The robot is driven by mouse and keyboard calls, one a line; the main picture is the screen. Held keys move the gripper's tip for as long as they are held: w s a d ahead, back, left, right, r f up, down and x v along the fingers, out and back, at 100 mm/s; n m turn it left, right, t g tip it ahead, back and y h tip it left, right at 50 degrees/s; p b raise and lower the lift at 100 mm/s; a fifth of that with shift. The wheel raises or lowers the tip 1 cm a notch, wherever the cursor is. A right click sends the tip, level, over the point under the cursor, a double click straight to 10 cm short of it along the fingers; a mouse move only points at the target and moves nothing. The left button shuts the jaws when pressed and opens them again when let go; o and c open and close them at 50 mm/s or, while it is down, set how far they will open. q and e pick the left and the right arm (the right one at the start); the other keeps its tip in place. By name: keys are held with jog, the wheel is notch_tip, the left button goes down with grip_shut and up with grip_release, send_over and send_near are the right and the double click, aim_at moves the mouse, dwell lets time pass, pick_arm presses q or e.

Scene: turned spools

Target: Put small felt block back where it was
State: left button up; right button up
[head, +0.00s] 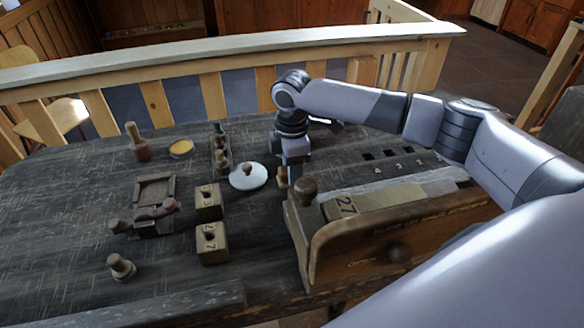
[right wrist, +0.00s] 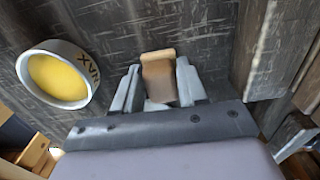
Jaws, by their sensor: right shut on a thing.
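My right gripper (head: 293,176) comes in from the right and points down over the dark table, left of the large wooden box. In the right wrist view, its two fingers (right wrist: 158,88) are shut on a small tan-brown block (right wrist: 158,72), which I take to be the small felt block. The block's top shows between the fingers and its lower part is hidden. In the head view the block is hard to make out; I cannot tell whether it touches the table. My left gripper is not in view.
A white knobbed lid (head: 248,180) lies left of the gripper. Wooden number blocks (head: 212,248) stand in front. The wooden box (head: 345,262) is at right.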

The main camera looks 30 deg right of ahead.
jog(key=shift+f, duration=0.1)
jog(key=o, duration=1)
notch_tip(320, 180, up, 12)
jog(key=shift+r, duration=0.15)
dwell(0.4)
